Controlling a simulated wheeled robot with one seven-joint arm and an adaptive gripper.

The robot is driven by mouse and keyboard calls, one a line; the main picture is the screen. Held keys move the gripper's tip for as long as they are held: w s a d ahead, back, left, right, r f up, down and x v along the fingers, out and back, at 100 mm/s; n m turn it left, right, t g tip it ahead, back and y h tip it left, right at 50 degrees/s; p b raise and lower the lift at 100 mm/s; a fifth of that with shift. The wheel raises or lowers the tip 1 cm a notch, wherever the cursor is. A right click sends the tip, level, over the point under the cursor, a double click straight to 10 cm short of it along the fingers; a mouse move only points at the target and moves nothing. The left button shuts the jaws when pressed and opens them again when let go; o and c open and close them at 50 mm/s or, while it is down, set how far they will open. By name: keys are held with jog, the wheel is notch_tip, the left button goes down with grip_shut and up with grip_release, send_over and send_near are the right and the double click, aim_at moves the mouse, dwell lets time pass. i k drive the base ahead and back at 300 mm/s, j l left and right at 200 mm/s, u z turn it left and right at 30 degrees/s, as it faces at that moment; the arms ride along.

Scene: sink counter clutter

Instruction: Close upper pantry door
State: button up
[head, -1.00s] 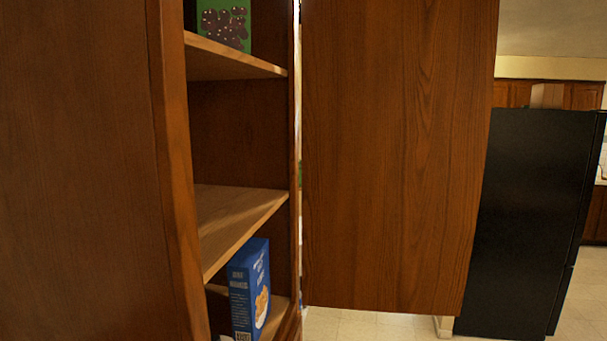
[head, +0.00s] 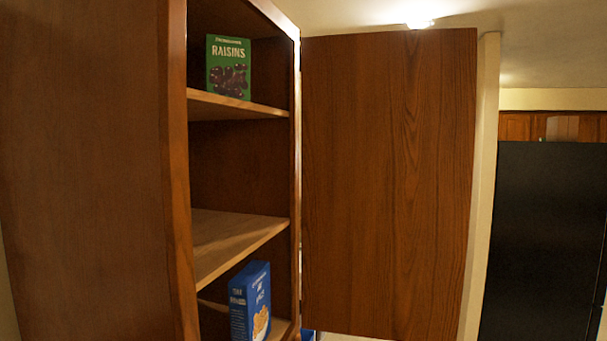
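The upper pantry door (head: 390,190) is a tall brown wood panel. It stands wide open, swung out to the right of the pantry opening. The pantry cabinet (head: 90,180) fills the left of the head view, with its side panel nearest me. Its open front shows wooden shelves (head: 235,240). The door meets the cabinet along the right edge of the opening. My gripper is not in view.
A green raisins box (head: 229,68) stands on the top visible shelf, and a blue box (head: 250,302) stands lower down. A black fridge (head: 545,240) stands at the right, beyond the door. A ceiling light (head: 420,23) shows above the door.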

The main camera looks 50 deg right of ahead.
aim_at(388, 119)
jog(key=l+u, duration=0.15)
jog(key=u, duration=0.3)
jog(key=k+l+u, duration=0.1)
jog(key=u, duration=0.35)
jog(key=k+l+u, duration=0.1)
jog(key=u, duration=0.4)
jog(key=k+u, duration=0.1)
jog(key=u, duration=0.35)
jog(key=k+l+u, duration=0.1)
jog(key=u, duration=0.35)
jog(key=k+l+u, duration=0.2)
jog(key=k+u, duration=0.3)
jog(key=k, duration=0.35)
jog(key=k+j+u, duration=0.1)
jog(key=k+u, duration=0.4)
jog(key=k, duration=0.35)
jog(key=k+z, duration=0.4)
jog(key=k, duration=0.15)
jog(key=k+l+z, duration=0.15)
jog(key=k+z, duration=0.2)
jog(key=k, duration=0.2)
jog(key=k+l+z, duration=0.4)
jog(key=k, duration=0.15)
jog(key=j+z, duration=0.1)
jog(key=z, duration=0.75)
